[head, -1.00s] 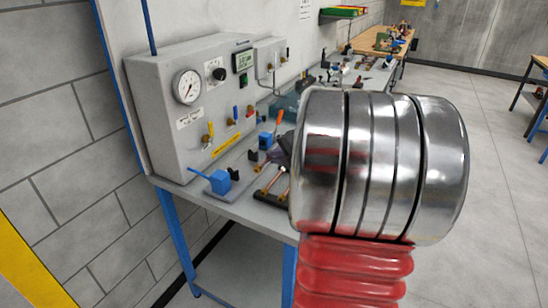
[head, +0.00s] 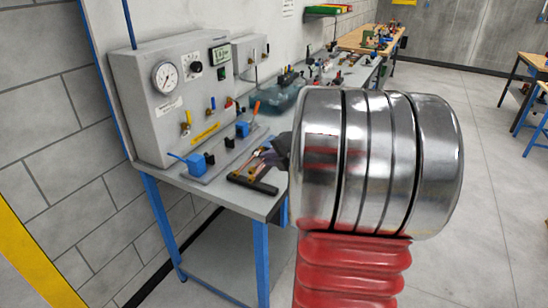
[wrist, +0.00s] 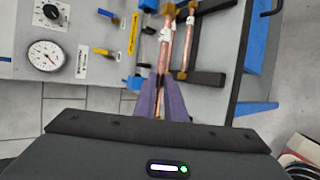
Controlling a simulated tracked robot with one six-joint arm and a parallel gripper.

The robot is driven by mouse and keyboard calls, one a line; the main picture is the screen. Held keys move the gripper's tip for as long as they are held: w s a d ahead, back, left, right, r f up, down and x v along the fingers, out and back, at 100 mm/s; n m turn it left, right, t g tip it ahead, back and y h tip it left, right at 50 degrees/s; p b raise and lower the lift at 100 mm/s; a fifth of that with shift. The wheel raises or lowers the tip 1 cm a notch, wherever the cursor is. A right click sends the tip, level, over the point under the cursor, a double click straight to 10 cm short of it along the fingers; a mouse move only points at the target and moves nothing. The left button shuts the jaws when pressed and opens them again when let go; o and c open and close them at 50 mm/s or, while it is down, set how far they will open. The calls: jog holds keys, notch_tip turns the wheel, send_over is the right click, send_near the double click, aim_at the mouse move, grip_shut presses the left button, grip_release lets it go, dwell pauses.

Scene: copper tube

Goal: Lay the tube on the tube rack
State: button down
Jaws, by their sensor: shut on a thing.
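My gripper (wrist: 164,98) has purple fingers, shut on a copper tube (wrist: 166,50) with a white tag and a brass end. The tube runs away from the fingers toward the top of the wrist view. The black tube rack (wrist: 208,79) lies beside and around it, with a second tagged copper tube (wrist: 187,45) just to the right. In the head view the rack (head: 252,185) sits at the bench's near edge, and my gripper (head: 268,157) is close above it, partly hidden by my arm. I cannot tell whether the held tube touches the rack.
A grey panel with a gauge (head: 165,77) and valves stands at the back left of the bench. A blue vise-like tool (head: 195,162) and small clamps lie left of the rack. The bench's front edge (head: 262,215) is close; floor is open to the right.

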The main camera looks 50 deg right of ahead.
jog(key=w+a+f+n+y, duration=0.1)
jog(key=w+a+f, duration=0.1)
jog(key=a, duration=1)
jog(key=w+a+f+n+y, duration=0.2)
jog(key=w+a+f, duration=0.1)
jog(key=a, duration=1)
jog(key=w+a+f+n+y, duration=0.2)
jog(key=w+a+f, duration=0.1)
jog(key=a, duration=1)
jog(key=shift+f, duration=0.8)
jog(key=shift+s, duration=0.1)
